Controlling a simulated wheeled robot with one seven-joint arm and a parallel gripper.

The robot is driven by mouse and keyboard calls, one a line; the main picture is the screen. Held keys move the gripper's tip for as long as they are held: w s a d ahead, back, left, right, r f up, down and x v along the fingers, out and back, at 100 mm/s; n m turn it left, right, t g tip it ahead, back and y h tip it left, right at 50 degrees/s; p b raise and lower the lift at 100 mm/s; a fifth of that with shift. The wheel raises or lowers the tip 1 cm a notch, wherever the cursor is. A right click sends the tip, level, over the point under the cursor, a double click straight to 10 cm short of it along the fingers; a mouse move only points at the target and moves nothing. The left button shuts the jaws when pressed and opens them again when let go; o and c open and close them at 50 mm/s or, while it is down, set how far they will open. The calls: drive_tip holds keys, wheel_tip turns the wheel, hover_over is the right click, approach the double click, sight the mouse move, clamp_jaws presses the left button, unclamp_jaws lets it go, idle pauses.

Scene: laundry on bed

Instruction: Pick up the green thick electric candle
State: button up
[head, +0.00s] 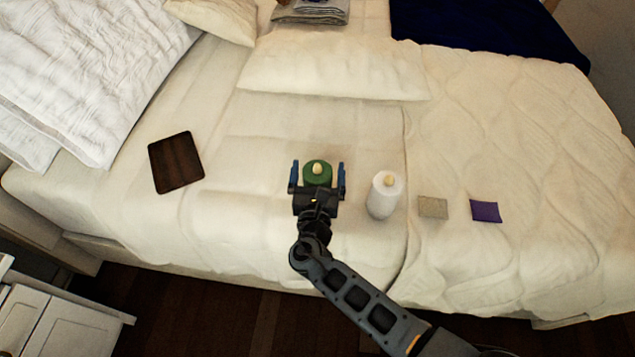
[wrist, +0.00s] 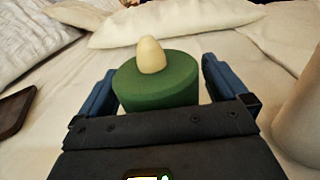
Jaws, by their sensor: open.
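The green thick candle (head: 317,174) stands upright on the bed, with a cream flame-shaped tip on top. In the wrist view the candle (wrist: 157,85) sits between my two blue fingers, with its lower part hidden by my gripper's dark body. My gripper (head: 317,176) is open, one finger on each side of the candle. In the wrist view my gripper (wrist: 155,92) shows a gap between each finger and the candle.
A white candle (head: 384,195) stands close to the right of my gripper. A beige square (head: 432,207) and a purple square (head: 485,211) lie further right. A dark brown flat item (head: 176,162) lies to the left. Pillows (head: 335,68) lie behind.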

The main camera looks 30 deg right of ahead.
drive_tip(key=c, duration=1.1)
drive_tip(key=shift+r, duration=0.15)
